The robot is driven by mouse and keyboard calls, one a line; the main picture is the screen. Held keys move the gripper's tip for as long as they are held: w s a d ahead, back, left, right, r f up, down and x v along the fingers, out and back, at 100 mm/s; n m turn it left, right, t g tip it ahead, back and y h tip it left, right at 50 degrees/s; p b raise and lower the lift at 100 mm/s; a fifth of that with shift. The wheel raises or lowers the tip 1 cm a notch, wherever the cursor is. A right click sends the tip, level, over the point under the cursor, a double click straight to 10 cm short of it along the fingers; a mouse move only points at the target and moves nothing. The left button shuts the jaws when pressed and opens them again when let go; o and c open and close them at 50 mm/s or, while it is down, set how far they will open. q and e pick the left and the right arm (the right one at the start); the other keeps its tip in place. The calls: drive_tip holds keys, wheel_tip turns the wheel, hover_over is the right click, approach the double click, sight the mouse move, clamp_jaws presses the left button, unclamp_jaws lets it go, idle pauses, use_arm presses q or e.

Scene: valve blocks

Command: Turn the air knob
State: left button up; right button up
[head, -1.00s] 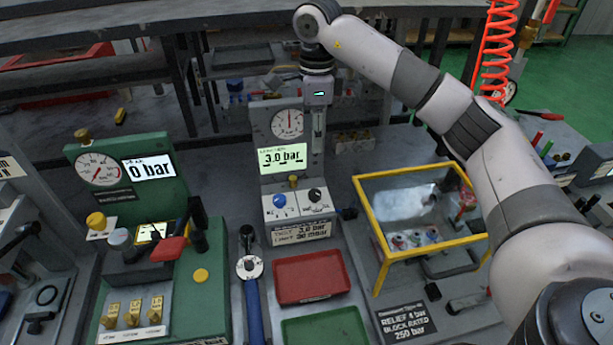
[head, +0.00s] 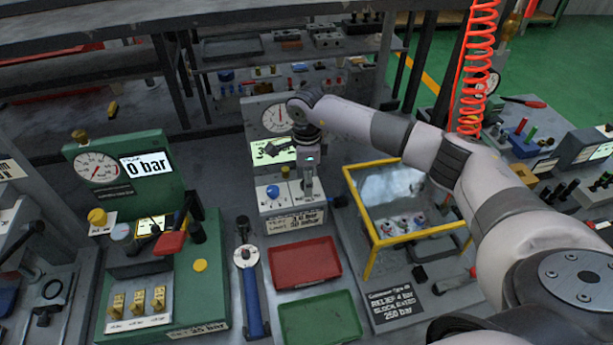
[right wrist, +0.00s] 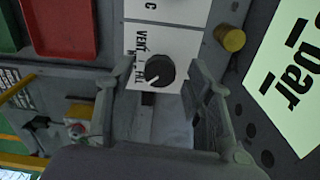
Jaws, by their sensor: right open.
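The valve block with a round gauge (head: 278,117) stands at the centre of the head view. On its white panel are a blue knob (head: 272,191) and, at the right, a black knob hidden behind my gripper. In the right wrist view the black knob (right wrist: 160,70) shows, with a white pointer line and a label reading roughly "VENT" and "FILL". My right gripper (head: 308,194) points down over the panel's right half. In the right wrist view its open fingers (right wrist: 160,75) lie either side of the black knob; I cannot tell whether they touch it. My left gripper is not in view.
A red tray (head: 304,262) and a green tray (head: 320,318) lie in front of the block. A yellow-framed clear box (head: 400,200) stands at its right. A green block (head: 150,262) reading 0 bar stands at the left, with a blue-handled tool (head: 252,300) between.

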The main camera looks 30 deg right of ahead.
drive_tip(key=shift+f, duration=0.1)
drive_tip(key=shift+c, duration=0.5)
clamp_jaws()
